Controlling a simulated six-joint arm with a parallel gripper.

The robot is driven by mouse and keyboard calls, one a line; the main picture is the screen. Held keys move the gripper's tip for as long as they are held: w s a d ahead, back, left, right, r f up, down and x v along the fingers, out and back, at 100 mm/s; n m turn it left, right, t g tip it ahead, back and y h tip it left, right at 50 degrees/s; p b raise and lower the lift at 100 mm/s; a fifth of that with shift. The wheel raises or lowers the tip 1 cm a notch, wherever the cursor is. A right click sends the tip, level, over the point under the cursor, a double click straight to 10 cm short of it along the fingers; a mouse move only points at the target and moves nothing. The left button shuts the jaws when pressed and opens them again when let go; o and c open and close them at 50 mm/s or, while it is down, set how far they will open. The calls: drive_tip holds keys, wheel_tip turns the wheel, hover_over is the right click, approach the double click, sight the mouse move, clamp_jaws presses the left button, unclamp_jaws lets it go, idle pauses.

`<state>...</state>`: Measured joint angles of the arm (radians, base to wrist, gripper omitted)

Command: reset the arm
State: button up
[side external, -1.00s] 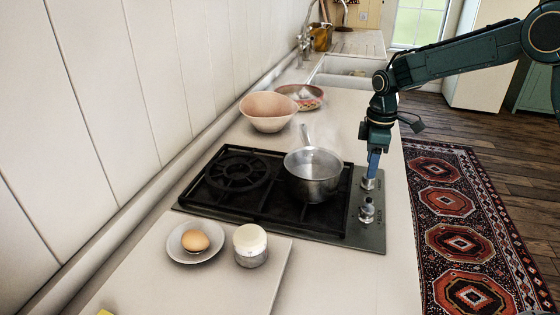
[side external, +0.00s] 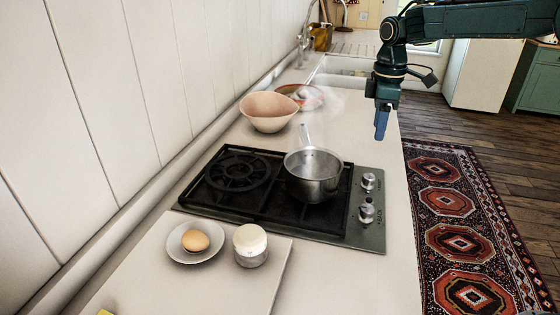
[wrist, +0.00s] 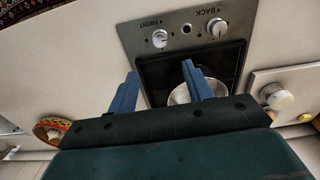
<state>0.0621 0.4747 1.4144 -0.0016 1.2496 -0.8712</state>
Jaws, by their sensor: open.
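My gripper (side external: 381,124) hangs pointing down, above and behind the right end of the stove, clear of the knobs. In the wrist view my gripper (wrist: 162,82) has its two blue fingers spread apart with nothing between them. The back knob (wrist: 217,27) and front knob (wrist: 160,38) lie beyond the fingertips. In the side view the two silver knobs (side external: 367,197) are fully visible on the stove panel. A steel saucepan (side external: 313,177) stands on the black gas stove (side external: 235,212), with faint steam above it.
A pink bowl (side external: 268,112) and a patterned bowl (side external: 303,96) stand behind the stove. An egg (side external: 195,240) on a saucer (side external: 183,254) and a white-topped jar (side external: 250,245) are on a board in front. A sink (side external: 345,67) lies at the back.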

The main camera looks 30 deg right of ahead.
drive_tip(key=s+a+r+m+t, duration=0.15)
drive_tip(key=s+r, duration=0.25)
drive_tip(key=s, duration=0.4)
drive_tip(key=s+a+r+m+t, duration=0.1)
drive_tip(key=s+r+m, duration=0.25)
drive_tip(key=s, duration=0.35)
drive_tip(key=s+f+m+t, duration=0.3)
drive_tip(key=s+m, duration=0.1)
drive_tip(key=s, duration=1.3)
drive_tip(key=shift+a+f, duration=0.15)
drive_tip(key=shift+a, duration=0.15)
